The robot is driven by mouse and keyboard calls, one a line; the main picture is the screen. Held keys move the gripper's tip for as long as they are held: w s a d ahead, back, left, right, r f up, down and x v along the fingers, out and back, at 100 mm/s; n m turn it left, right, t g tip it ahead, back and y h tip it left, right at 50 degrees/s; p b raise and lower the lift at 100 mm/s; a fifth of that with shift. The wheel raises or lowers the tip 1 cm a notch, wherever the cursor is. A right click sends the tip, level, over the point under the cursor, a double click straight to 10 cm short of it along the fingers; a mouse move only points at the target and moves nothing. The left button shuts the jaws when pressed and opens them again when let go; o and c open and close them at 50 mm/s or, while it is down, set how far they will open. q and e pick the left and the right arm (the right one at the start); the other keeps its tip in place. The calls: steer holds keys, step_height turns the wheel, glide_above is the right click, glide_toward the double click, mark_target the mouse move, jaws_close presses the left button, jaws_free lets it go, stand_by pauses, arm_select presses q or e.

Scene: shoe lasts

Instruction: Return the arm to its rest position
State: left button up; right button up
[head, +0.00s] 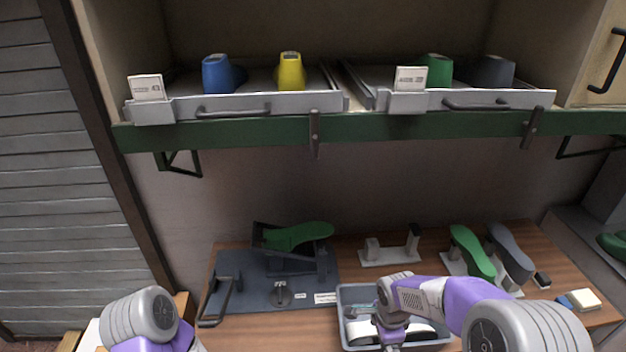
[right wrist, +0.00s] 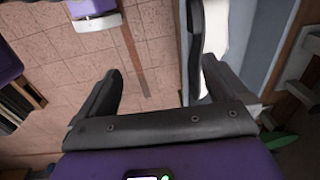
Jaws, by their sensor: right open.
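My right arm (head: 435,295) reaches in from the lower right of the head view, its wrist over the grey bin on the workbench. My right gripper (right wrist: 160,68) shows in the right wrist view with its two dark fingers wide apart. My left arm (head: 142,318) shows only as a rounded link at the lower left of the head view. Its gripper is out of view.
The grey bin (head: 345,292) holds small items, partly hidden. A green last (head: 298,236) lies on the dark fixture (head: 237,268). Green (head: 472,252) and grey (head: 510,254) lasts stand at right beside an empty stand (head: 390,257). The shelf above holds blue, yellow, green and dark lasts.

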arm_select(q)
step_height(320, 180, down, 15)
steer(key=b, duration=1.4)
steer(key=shift+w+r, duration=0.2)
steer(key=shift+w, duration=0.2)
arm_select(e)
steer(key=s+a+f+n+y, duration=0.1)
steer(key=s+f+n, duration=0.3)
steer(key=f, duration=0.7)
steer(key=s+a+f+n+y, duration=0.1)
steer(key=s+a+f+n, duration=0.2)
steer(key=f, duration=0.9)
steer(key=s+a+f+n+y, duration=0.2)
steer(key=s+f+n, duration=0.5)
steer(key=f, duration=0.5)
steer(key=shift+s+a+f, duration=0.15)
steer(key=shift+s+a, duration=0.15)
steer(key=shift+a, duration=0.3)
